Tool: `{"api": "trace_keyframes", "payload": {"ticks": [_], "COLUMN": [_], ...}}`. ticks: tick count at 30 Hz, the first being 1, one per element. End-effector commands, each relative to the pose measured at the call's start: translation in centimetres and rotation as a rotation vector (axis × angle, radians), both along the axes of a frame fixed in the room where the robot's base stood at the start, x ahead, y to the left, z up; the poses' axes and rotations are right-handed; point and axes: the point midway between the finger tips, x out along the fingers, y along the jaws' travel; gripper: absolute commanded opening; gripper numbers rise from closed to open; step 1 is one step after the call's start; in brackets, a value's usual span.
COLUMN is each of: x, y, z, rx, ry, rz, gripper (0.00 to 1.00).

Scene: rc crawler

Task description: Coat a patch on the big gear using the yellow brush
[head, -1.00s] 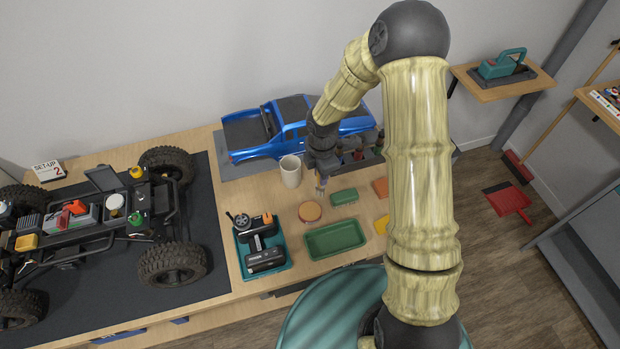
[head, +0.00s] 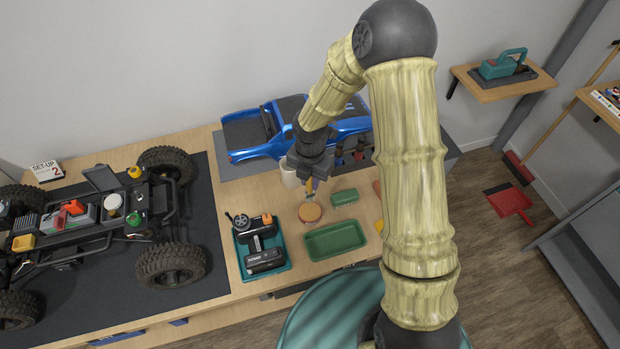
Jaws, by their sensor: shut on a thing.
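My gripper (head: 309,181) is shut on a slim upright tool, which looks like the yellow brush (head: 311,193); its colour is hard to make out at this size. The tool points down over a round tan-orange disc (head: 310,213) on the bench. Its tip is at or just above the disc's far edge; I cannot tell whether they touch. I cannot tell for sure which thing is the big gear; a pale round part (head: 114,201) sits on the crawler chassis (head: 85,240) at the left.
A green tray (head: 335,241), a small green block (head: 344,197) and a teal tray (head: 262,262) with a black controller surround the disc. A pale cup (head: 290,178) stands behind, partly hidden by my gripper. A blue truck body (head: 250,136) lies at the back.

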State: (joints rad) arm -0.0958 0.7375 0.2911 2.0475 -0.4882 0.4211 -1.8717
Motion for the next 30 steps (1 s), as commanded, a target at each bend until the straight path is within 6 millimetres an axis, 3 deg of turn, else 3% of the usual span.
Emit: {"api": "trace_keyframes", "payload": {"ticks": [15,30], "x": [0.0,0.0], "y": [0.0,0.0], "z": [-5.0,-5.5], "rx": [0.000,0.000], "ry": [0.000,0.000], "rz": [0.001,0.000], "gripper": [0.00,0.00]}}
